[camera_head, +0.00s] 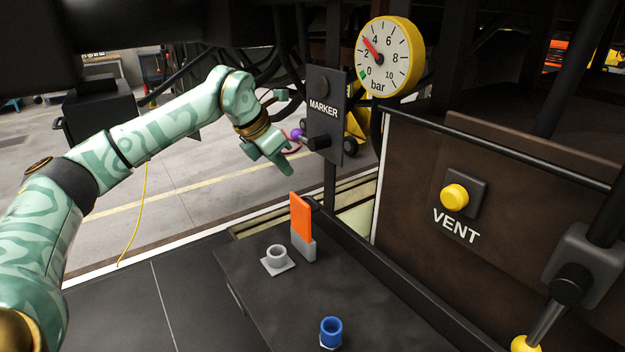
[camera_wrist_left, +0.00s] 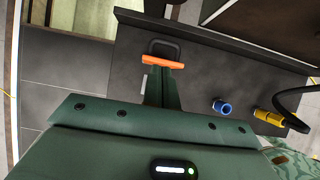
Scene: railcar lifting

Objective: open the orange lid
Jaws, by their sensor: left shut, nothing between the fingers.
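The orange lid (camera_head: 301,217) stands upright on a small grey block (camera_head: 304,249) on the dark deck. In the left wrist view the lid (camera_wrist_left: 163,62) shows as a narrow orange strip, with a dark squarish frame just beyond it. My left gripper (camera_head: 286,165) is shut and empty, above and a little left of the lid in the head view, apart from it. In the left wrist view its shut fingers (camera_wrist_left: 162,72) point at the lid and overlap its lower edge; the gap cannot be judged there. My right gripper is not in view.
A grey ring on a plate (camera_head: 277,257) sits left of the lid. The MARKER panel (camera_head: 325,115), with a purple-tipped knob, is close right of my left gripper. A VENT button (camera_head: 454,197) and a gauge (camera_head: 389,57) are to the right.

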